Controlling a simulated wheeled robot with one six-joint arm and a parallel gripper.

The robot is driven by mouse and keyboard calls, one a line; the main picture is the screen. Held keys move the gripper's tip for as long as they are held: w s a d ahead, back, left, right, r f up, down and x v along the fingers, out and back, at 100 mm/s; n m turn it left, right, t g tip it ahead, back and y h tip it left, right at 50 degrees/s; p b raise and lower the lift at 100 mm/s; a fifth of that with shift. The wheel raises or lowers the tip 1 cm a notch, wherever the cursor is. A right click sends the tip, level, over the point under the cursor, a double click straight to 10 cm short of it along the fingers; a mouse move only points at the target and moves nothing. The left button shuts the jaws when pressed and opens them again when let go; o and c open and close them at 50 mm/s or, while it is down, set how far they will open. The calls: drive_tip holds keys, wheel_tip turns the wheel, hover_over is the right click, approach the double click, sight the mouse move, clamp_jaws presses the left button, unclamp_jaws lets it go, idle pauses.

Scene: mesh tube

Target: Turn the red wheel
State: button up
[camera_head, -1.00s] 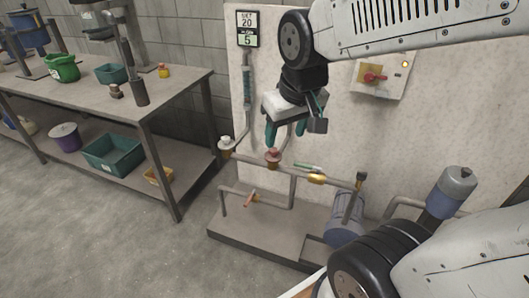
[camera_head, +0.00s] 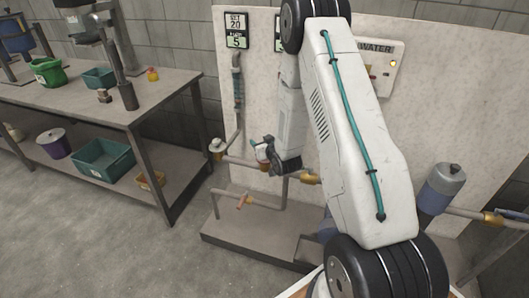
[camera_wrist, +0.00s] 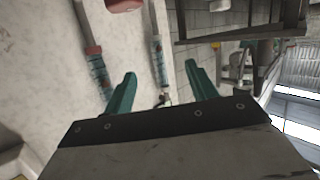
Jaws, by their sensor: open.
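The red wheel on the upper pipe is not clearly visible in the head view; my gripper and forearm cover that stretch. A red rounded part (camera_wrist: 125,4), cut by the top edge of the wrist view, may be the wheel. My gripper (camera_head: 259,150) is down at the upper pipe (camera_head: 240,161), left of my forearm. In the wrist view my gripper (camera_wrist: 160,69) has its two teal fingers spread apart, with nothing held between them. Whether a finger touches the wheel cannot be told.
A pale knob (camera_head: 216,146) stands on the pipe's left end, and a red-handled valve (camera_head: 242,201) is below. Signs (camera_head: 236,30) and a flow tube (camera_head: 237,85) are on the panel. A workbench (camera_head: 130,112) stands left, with open floor before it.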

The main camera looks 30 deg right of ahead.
drive_tip(key=s+d+f+t, duration=0.25)
drive_tip(key=s+f, duration=0.25)
drive_tip(key=f, duration=0.3)
drive_tip(key=shift+m+h, duration=0.4)
drive_tip(key=w, duration=0.8)
drive_tip(key=shift+d+f, duration=0.2)
drive_tip(key=shift+d, duration=0.15)
drive_tip(key=shift+s, duration=0.1)
drive_tip(key=c, duration=1)
